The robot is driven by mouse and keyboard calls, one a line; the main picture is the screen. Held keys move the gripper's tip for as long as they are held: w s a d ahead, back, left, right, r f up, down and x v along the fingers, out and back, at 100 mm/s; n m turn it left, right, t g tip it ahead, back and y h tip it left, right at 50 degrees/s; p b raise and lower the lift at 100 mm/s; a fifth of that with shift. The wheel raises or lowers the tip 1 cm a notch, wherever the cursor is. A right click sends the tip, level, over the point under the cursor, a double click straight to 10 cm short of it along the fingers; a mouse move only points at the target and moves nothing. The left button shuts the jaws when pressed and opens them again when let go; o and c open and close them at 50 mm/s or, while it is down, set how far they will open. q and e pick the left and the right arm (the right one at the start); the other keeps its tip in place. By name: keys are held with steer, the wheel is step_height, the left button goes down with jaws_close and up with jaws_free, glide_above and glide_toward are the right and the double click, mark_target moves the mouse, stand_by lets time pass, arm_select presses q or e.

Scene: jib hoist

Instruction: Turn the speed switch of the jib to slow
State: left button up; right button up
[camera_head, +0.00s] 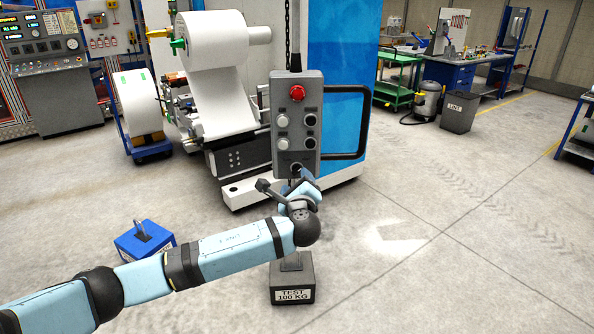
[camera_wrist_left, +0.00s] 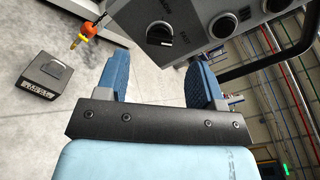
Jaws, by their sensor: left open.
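The grey pendant box (camera_head: 310,100) of the jib hangs upright in the middle of the head view. It carries a red stop button (camera_head: 297,93), pale buttons, dark buttons and a black rotary switch (camera_head: 296,168) low down. My left gripper (camera_head: 303,177) is just below and in front of this switch, partly hidden by my wrist. In the left wrist view the switch (camera_wrist_left: 160,34) shows beyond and roughly between the open, empty fingers (camera_wrist_left: 158,72), apart from them. My right gripper is out of view.
A black handle (camera_head: 368,122) loops from the pendant's right side. A 100 kg test weight (camera_head: 292,285) stands on the floor below, and a blue weight (camera_head: 143,240) is at left. An orange hook (camera_wrist_left: 91,29) hangs in the wrist view.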

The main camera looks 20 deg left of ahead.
mark_target(296, 171)
arm_select(q)
steer(key=x, duration=0.6)
steer(key=shift+p, duration=0.3)
steer(key=shift+c, duration=0.4)
steer(key=c, duration=0.9)
steer(key=shift+o, duration=0.2)
